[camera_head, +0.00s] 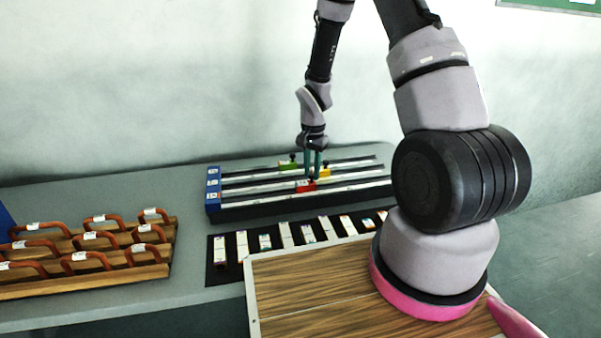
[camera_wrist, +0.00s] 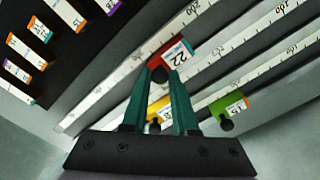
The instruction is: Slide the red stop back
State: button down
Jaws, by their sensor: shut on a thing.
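The red stop (camera_head: 306,187) sits on the nearest rail of a three-rail slide unit (camera_head: 212,200) with a blue left end. In the wrist view the red stop (camera_wrist: 176,54) carries a white label and a black knob. My gripper (camera_head: 312,176) points down over this rail. Its green fingers (camera_wrist: 163,78) are shut on the red stop's knob. The yellow stop (camera_head: 323,172) is on the middle rail and the green stop (camera_head: 288,165) on the far rail. In the wrist view the fingers partly hide the yellow stop (camera_wrist: 154,116).
A wooden rack (camera_head: 160,268) with several orange handles stands at left. A black board (camera_head: 216,280) with labelled strips lies in front of the rails. A wood-grained surface (camera_head: 300,290) is in front of it. The grey table (camera_head: 110,200) is bare behind the rack.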

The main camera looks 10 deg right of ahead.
jog(key=d, duration=0.7)
jog(key=shift+d, duration=0.25)
jog(key=c, duration=0.7)
grip_release()
jog(key=shift+a, duration=0.1)
jog(key=shift+r, duration=0.15)
jog(key=shift+r, duration=0.35)
notch_tip(320, 180, up, 10)
jog(key=shift+f, duration=0.1)
